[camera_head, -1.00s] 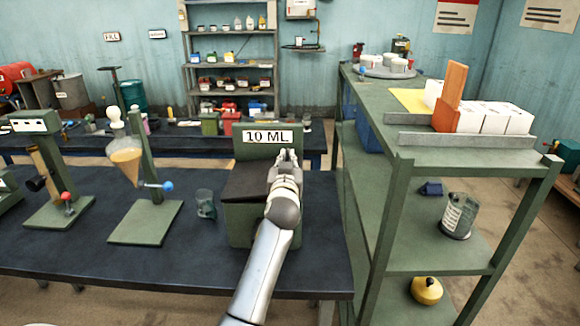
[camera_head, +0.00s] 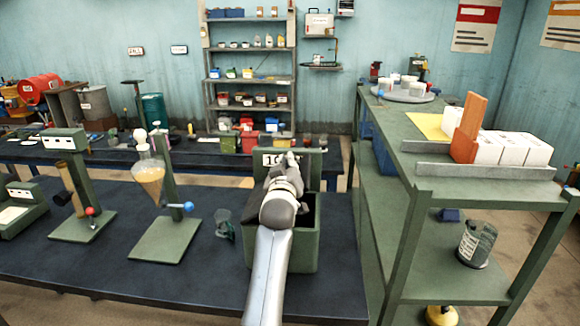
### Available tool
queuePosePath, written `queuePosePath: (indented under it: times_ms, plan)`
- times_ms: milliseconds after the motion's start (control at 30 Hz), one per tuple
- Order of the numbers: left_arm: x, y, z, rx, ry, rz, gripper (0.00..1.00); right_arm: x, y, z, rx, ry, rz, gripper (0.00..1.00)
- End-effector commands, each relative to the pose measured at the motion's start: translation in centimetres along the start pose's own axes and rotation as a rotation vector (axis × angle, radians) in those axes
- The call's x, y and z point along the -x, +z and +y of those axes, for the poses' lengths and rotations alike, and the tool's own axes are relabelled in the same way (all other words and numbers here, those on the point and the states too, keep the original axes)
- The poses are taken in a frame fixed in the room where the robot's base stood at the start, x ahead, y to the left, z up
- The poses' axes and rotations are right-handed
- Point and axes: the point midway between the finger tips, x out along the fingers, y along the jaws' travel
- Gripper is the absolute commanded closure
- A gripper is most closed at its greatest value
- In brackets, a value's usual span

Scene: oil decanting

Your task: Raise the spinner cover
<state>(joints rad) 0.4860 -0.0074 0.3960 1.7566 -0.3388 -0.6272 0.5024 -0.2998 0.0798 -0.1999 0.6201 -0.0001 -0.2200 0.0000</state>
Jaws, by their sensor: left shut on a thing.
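The spinner is a green box (camera_head: 305,250) on the dark workbench, in the middle of the view. Its top is open, and a dark inside shows to the right of my arm. A green upright panel with a "10 ML" sign, partly covered by my gripper, stands at its back; I take it for the raised spinner cover (camera_head: 319,170). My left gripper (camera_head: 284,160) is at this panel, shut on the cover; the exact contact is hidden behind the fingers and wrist. My right gripper is not in view.
A green shelf rack (camera_head: 405,250) stands close on the right. The bench front left is clear.

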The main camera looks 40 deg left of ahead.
Motion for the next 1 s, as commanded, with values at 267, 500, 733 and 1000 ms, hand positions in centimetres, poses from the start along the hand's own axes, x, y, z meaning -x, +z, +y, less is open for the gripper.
queuePosePath:
  times_ms: [267, 500, 733, 1000]
  plan:
    - [0.0, -0.2, -0.1, -0.001, -0.001, 0.005, 0.87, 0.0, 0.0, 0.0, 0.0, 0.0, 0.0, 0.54]
    - [0.2, -0.1, -0.1, -0.002, -0.001, 0.003, 0.71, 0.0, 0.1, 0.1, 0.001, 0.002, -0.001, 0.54]
    - [2.8, 0.1, -0.1, 0.0, -0.002, 0.0, 0.65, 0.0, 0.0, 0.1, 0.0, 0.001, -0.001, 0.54]
    - [6.4, 0.1, 0.0, 0.0, -0.001, -0.001, 0.65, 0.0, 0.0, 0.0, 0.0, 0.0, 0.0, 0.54]
